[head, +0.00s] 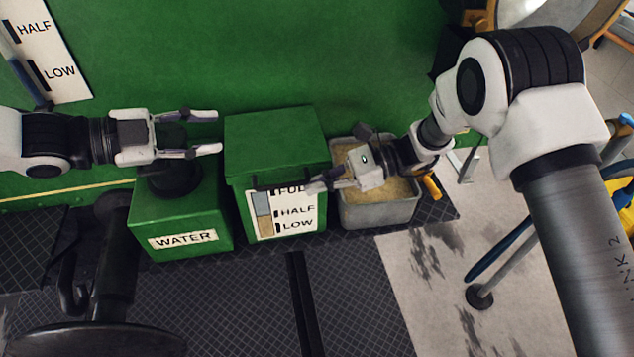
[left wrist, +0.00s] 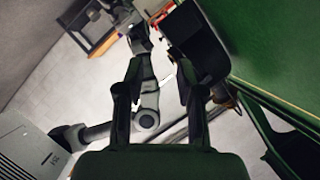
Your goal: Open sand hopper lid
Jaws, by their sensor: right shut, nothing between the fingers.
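The sand hopper is a green box (head: 237,205) with a FULL/HALF/LOW gauge (head: 290,213) on its front. Its flat green lid (head: 272,135) lies closed. A dark handle bar (head: 268,186) runs along the lid's front edge. My right gripper (head: 314,187) is shut and empty at the front right corner of the hopper, by the bar's right end; I cannot tell whether it touches. My left gripper (head: 219,132) is open and empty, left of the lid and above the water box. Its spread fingers also show in the left wrist view (left wrist: 158,75).
A grey bin of sand (head: 385,212) stands right of the hopper, under my right arm. A green WATER box (head: 150,216) with a black cap (head: 172,178) stands to its left. A green wall (head: 260,50) rises behind. A black stand (head: 95,341) is at the lower left.

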